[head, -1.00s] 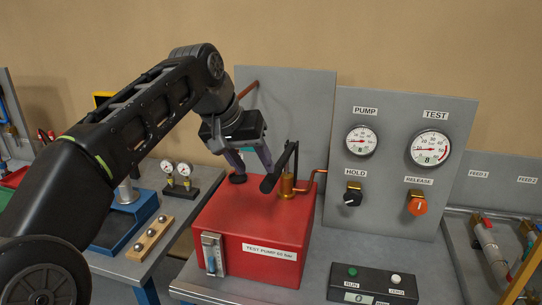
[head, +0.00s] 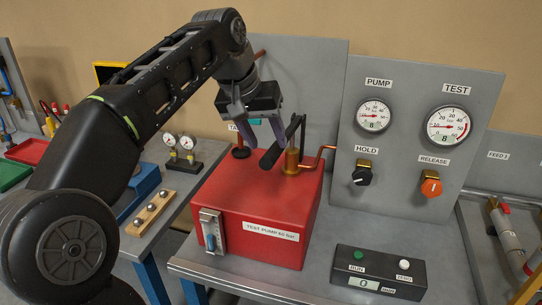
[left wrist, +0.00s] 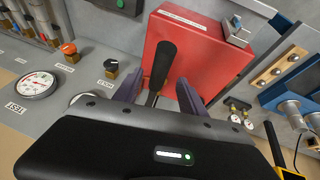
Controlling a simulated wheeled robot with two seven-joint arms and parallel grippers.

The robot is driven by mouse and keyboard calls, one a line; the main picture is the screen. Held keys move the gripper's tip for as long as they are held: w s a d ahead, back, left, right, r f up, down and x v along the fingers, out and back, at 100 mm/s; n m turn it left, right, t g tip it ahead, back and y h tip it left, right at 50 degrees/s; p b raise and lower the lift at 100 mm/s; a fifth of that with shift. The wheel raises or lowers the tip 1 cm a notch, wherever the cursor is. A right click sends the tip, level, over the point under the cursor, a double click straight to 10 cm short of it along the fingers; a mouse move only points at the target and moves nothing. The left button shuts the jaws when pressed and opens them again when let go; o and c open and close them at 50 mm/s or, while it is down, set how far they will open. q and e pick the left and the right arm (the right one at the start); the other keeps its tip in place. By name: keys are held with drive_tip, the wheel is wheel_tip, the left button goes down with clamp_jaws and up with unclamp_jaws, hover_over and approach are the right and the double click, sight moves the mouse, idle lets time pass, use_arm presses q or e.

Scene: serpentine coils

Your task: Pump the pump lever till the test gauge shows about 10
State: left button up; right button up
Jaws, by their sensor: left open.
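The pump lever (head: 270,157) is a black handle hinged by a brass post (head: 291,161) on the red test pump box (head: 262,207). My left gripper (head: 259,142) is open above the box at the lever. In the left wrist view the lever (left wrist: 164,58) passes between the two purple fingers (left wrist: 160,94), with gaps visible on both sides. The test gauge (head: 447,126) has its needle toward the low left part of the dial; the exact value is too small to read. The pump gauge (head: 373,116) also reads low. My right gripper is out of view.
The black HOLD knob (head: 362,173) and orange RELEASE knob (head: 431,187) sit on the grey panel. A black RUN/ZERO box (head: 379,272) showing 0 stands at the front of the bench. A small twin-gauge stand (head: 185,153) is at left.

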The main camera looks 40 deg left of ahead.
sight(271, 149)
use_arm(q)
drive_tip(key=shift+x, duration=2.05)
drive_tip(key=shift+c, duration=0.6)
clamp_jaws()
